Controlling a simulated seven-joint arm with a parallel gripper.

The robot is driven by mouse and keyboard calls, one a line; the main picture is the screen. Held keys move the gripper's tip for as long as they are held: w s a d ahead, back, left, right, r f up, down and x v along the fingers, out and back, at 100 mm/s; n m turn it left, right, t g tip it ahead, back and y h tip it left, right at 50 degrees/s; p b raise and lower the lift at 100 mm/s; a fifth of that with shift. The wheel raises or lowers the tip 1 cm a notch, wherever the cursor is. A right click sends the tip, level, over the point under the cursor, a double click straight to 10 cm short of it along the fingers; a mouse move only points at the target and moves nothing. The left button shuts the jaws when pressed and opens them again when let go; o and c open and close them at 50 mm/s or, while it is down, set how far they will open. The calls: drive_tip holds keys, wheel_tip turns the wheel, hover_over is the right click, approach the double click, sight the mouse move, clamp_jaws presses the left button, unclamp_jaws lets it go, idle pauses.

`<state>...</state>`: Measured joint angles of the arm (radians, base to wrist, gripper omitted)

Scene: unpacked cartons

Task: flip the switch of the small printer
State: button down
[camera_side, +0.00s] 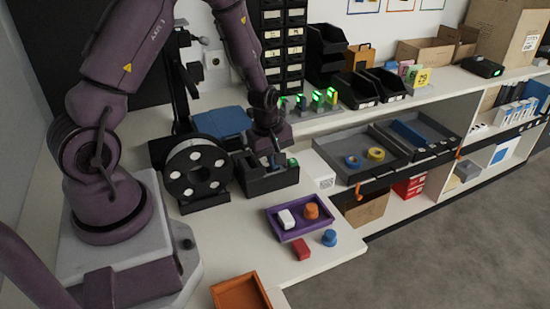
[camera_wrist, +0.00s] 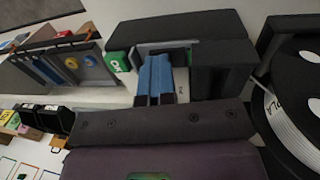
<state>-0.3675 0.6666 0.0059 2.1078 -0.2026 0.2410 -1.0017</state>
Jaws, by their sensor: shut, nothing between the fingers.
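The small printer (camera_side: 221,122) is a dark frame with a blue plate, behind the spool in the side view. A black box (camera_side: 258,184) with a recess stands in front of it; the box fills the top of the wrist view (camera_wrist: 185,28). My gripper (camera_side: 275,160) points down into the recess. Its blue fingers (camera_wrist: 158,65) are together and empty. A green piece with white lettering (camera_wrist: 117,62) is beside the fingers at the box's end; it also shows in the side view (camera_side: 292,162). I cannot make out the switch lever, or whether the fingers touch anything.
A filament spool (camera_side: 196,171) stands close to the box. A purple tray (camera_side: 285,213) with a white and an orange piece lies in front, with a red block (camera_side: 301,249) and blue knob (camera_side: 330,238) nearby. Grey bins (camera_side: 340,160) are to the right.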

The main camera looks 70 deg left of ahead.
sight(268, 169)
drive_tip(key=shift+s+f, duration=0.2)
drive_tip(key=shift+s, duration=0.6)
wheel_tip(268, 169, up, 14)
drive_tip(key=s, duration=0.1)
drive_tip(key=shift+s, duration=0.15)
drive_tip(key=shift+r, duration=0.1)
drive_tip(key=shift+w+d+r, duration=0.1)
drive_tip(key=shift+w+r, duration=0.05)
drive_tip(key=shift+w, duration=0.55)
drive_tip(key=f, duration=0.4)
drive_tip(key=w+f, duration=0.1)
drive_tip(key=f, duration=0.9)
drive_tip(key=shift+w, duration=0.35)
